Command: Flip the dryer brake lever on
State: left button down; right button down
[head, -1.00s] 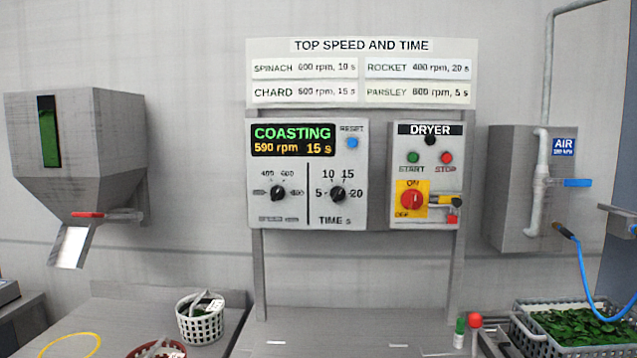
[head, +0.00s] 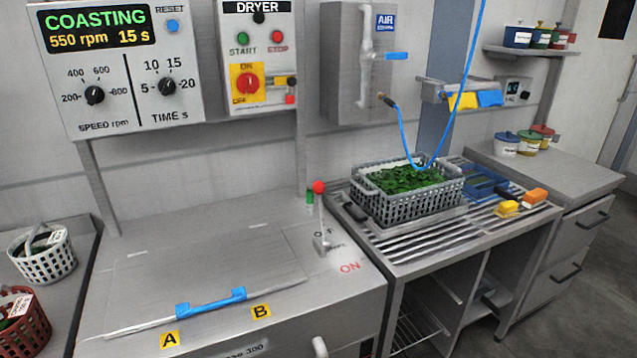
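The dryer brake lever (head: 321,216) stands on the right of the dryer's steel top, with a red ball knob (head: 319,187). It looks nearly upright, leaning slightly back from the red ON mark (head: 350,267); dark lettering lies behind its base. The dryer display (head: 98,29) reads COASTING, 550 rpm, 15 s. The dryer switch box (head: 257,60) has a green START button, a red STOP button and a red rotary switch on a yellow plate. Neither of my grippers is in view.
The dryer's closed lid (head: 190,255) has a blue handle (head: 210,302) at its front edge, near labels A and B. A crate of greens (head: 405,207) stands on a slatted drain table to the right. White (head: 42,262) and red (head: 28,335) baskets stand at the left.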

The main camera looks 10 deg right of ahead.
aim_at(318, 188)
jog(key=i+l, duration=0.15)
jog(key=l, duration=0.25)
jog(key=i+l, duration=0.1)
jog(key=l, duration=0.35)
jog(key=i+l, duration=0.15)
jog(key=l, duration=0.25)
